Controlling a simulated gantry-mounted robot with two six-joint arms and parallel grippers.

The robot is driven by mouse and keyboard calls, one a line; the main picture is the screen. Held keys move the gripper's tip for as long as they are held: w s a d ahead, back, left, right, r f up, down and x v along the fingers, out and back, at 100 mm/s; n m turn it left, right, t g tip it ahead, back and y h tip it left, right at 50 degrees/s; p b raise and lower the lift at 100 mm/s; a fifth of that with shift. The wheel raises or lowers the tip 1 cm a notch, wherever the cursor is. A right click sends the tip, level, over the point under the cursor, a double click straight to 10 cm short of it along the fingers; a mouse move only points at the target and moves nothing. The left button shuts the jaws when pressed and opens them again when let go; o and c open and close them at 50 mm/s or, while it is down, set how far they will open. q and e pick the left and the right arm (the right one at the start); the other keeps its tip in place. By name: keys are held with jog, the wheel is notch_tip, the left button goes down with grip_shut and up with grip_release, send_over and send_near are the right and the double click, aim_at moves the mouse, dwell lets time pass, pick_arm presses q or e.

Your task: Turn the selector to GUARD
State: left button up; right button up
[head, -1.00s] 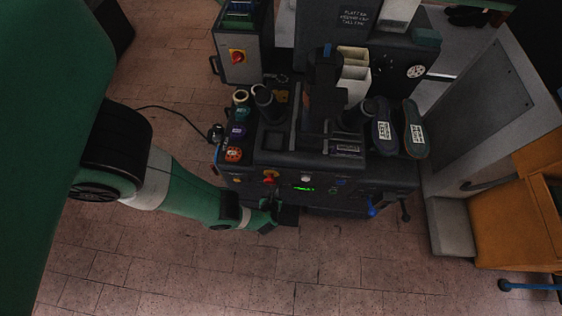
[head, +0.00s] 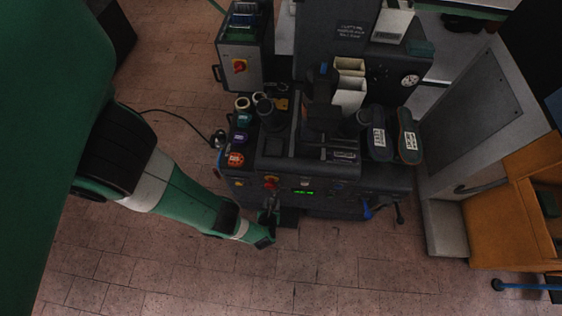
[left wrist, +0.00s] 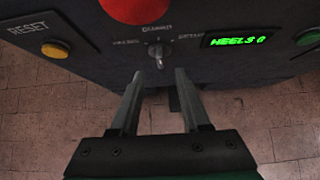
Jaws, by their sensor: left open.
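The selector (left wrist: 159,54) is a small grey knob on the dark front panel in the left wrist view. Printed labels stand around it, the top one looking like GUARD (left wrist: 157,29); the side ones are too blurred to read surely. Its exact pointing direction is hard to tell. My left gripper (left wrist: 159,74) is open and empty, its two fingers just below the knob, one toward each side, apart from it as far as I can see. In the head view my left gripper (head: 270,206) is in front of the machine's panel, hiding part of it. My right gripper is not in view.
Around the selector are a red button (left wrist: 134,8), a yellow RESET button (left wrist: 55,50), a green display (left wrist: 235,40) reading HEELS 0 and a green button (left wrist: 308,37). Shoes (head: 378,138) stand on the machine's right. The tiled floor (head: 200,280) in front is clear.

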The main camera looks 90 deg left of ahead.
pick_arm(q)
jog(key=p+v, duration=0.2)
jog(key=v, duration=0.3)
jog(key=shift+w, duration=0.1)
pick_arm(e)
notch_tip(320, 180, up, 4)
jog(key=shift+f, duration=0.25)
